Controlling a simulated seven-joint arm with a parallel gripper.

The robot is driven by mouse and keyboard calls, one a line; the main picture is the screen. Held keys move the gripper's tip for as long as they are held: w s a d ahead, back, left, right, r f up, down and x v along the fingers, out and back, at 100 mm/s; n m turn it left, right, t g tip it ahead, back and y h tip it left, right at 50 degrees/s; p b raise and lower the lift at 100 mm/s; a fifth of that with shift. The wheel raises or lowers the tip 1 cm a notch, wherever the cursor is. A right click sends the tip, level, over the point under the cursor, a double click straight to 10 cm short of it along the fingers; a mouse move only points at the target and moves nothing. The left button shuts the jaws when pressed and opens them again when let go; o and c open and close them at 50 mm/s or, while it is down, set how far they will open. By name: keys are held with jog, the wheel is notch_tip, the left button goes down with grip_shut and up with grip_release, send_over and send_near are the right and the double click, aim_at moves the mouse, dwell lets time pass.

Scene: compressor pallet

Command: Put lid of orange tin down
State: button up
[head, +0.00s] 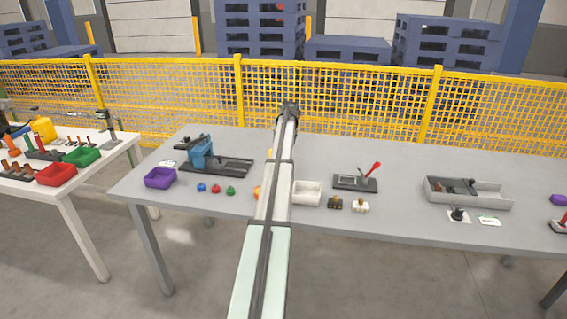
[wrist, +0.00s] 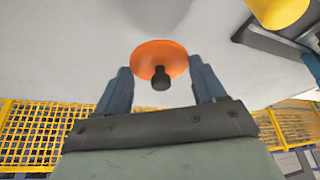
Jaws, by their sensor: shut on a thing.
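The lid, an orange disc (wrist: 148,52) with a black knob (wrist: 161,78), shows in the wrist view between the two fingers of my gripper (wrist: 160,70). In the head view my arm hides the gripper and lid. A sliver of an orange thing (head: 257,192) shows left of my arm, perhaps the tin; most of it is hidden.
On the grey table (head: 420,222) stand a purple bin (head: 160,178), a blue vise-like device (head: 202,155), a white bin (head: 307,194), a red-handled fixture (head: 357,183) and a grey tray (head: 470,198). A yellow cylinder (wrist: 278,10) is near the gripper. Table behind the white bin is clear.

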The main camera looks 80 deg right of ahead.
jog(key=shift+f, duration=4.25)
jog(key=shift+f, duration=0.1)
jog(key=o, duration=1)
jog(key=v, duration=1.2)
